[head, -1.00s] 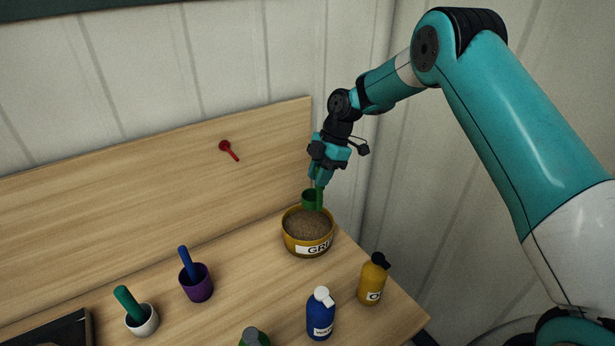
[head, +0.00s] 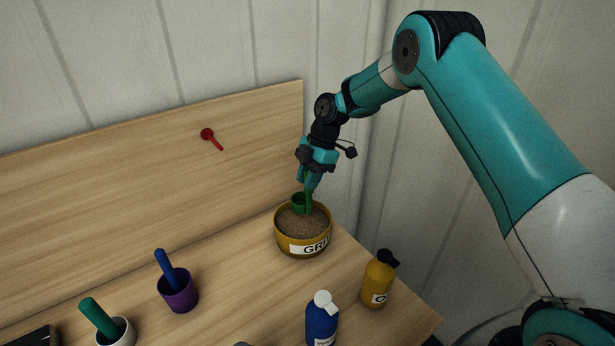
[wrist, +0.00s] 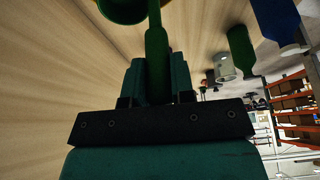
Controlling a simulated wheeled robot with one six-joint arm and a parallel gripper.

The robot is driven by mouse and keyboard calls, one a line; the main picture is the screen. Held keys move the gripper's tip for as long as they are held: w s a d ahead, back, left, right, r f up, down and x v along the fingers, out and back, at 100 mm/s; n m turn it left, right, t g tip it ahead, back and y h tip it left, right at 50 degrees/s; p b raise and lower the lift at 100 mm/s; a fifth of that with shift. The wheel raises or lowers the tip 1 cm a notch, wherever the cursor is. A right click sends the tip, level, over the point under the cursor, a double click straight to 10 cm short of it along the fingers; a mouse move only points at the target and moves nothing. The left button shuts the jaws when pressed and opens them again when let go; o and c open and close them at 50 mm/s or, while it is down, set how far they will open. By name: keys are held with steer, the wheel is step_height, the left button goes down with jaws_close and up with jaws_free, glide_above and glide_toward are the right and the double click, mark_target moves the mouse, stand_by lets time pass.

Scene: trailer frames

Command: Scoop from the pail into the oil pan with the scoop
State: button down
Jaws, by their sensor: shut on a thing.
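The yellow pail (head: 303,248), with a label reading "GRI", stands near the back right of the wooden bench and holds brown grains. My gripper (head: 309,185) is above the pail, shut on the handle of the green scoop (head: 300,203). The scoop's cup is at the pail's far rim, by the grain surface; I cannot tell whether it touches the grains. In the wrist view the scoop's handle (wrist: 157,50) runs up between the fingers, with part of the cup at the top edge. A dark tray, probably the oil pan (head: 28,338), is cut off at the lower left.
A yellow bottle (head: 377,283) and a blue bottle (head: 322,322) stand in front of the pail. A purple cup (head: 178,293) and a white cup (head: 118,335) with handles in them stand left. A red peg (head: 211,139) is on the backboard. Bench between pail and purple cup is clear.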

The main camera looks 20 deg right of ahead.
mark_target(311, 201)
steer(key=shift+f+b, duration=0.55)
steer(key=shift+f, duration=1)
step_height(311, 201, down, 8)
steer(key=b, duration=0.6)
steer(key=shift+r+b, duration=0.15)
steer(key=shift+b, duration=0.2)
steer(key=shift+r, duration=0.1)
steer(key=shift+r+p, duration=2.8)
steer(key=shift+r, duration=2.6)
